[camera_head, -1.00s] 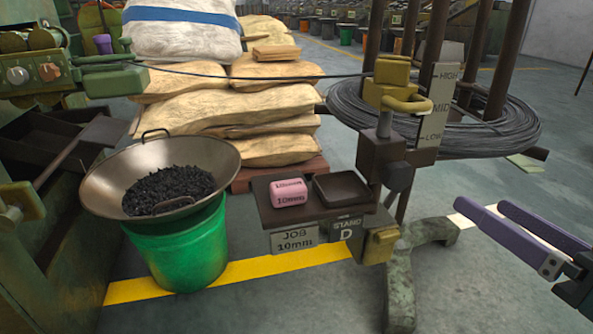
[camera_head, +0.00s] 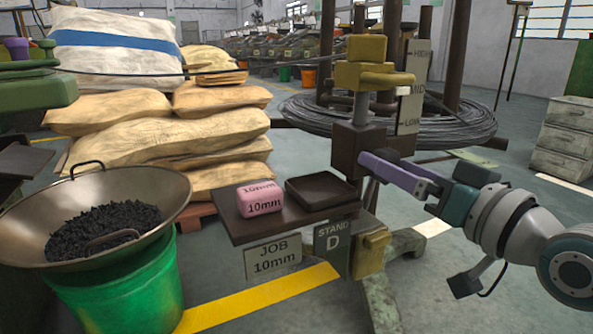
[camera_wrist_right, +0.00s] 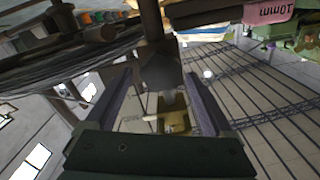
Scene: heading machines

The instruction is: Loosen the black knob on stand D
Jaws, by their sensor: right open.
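Stand D carries a "STAND D" sign (camera_head: 334,243) and a dark brown block (camera_head: 350,148) on its post. My right gripper (camera_head: 370,164) reaches in from the right with its purple fingers at the right side of this block. The fingers hide the black knob in the head view. In the right wrist view the dark knob (camera_wrist_right: 160,72) lies ahead, between the tips of the open fingers (camera_wrist_right: 160,88). I cannot tell whether the fingers touch it. My left gripper is not in view.
The stand's shelf holds a pink 10mm block (camera_head: 260,198) and an empty dark tray (camera_head: 320,192). A wire coil (camera_head: 300,112) lies behind the post. A pan of dark pieces (camera_head: 40,200) on a green bucket (camera_head: 125,290) stands left. A yellow clamp (camera_head: 372,75) tops the post.

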